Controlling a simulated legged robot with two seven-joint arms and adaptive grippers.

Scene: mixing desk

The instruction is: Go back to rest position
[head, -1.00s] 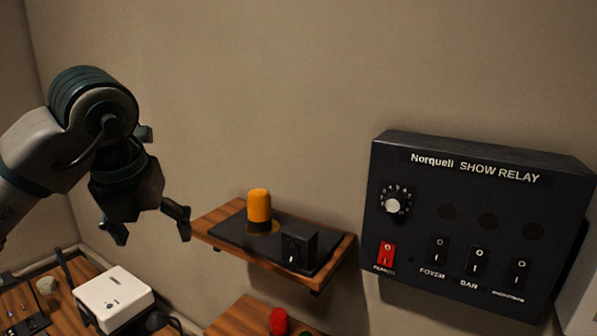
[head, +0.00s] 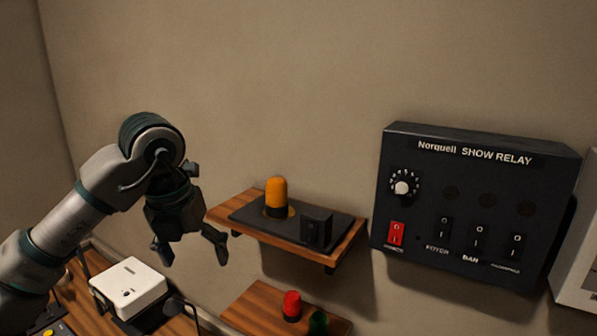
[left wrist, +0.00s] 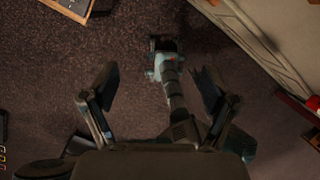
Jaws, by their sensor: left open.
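My left gripper (head: 191,256) hangs in the air at the left of the head view, fingers pointing down and spread apart. It is left of the wooden wall shelf and above the desk. In the left wrist view its two fingers (left wrist: 155,95) are wide apart with nothing between them. Beyond them are a dark speckled floor (left wrist: 60,85) and what looks like part of my own body. My right gripper does not show clearly in either view.
A wall shelf (head: 347,246) holds an orange lamp (head: 276,193) and a black switch box (head: 316,229). A lower shelf (head: 247,308) carries a red (head: 291,305) and a green knob (head: 318,322). The relay panel (head: 470,205) is at right. A white box (head: 128,283) sits on the desk.

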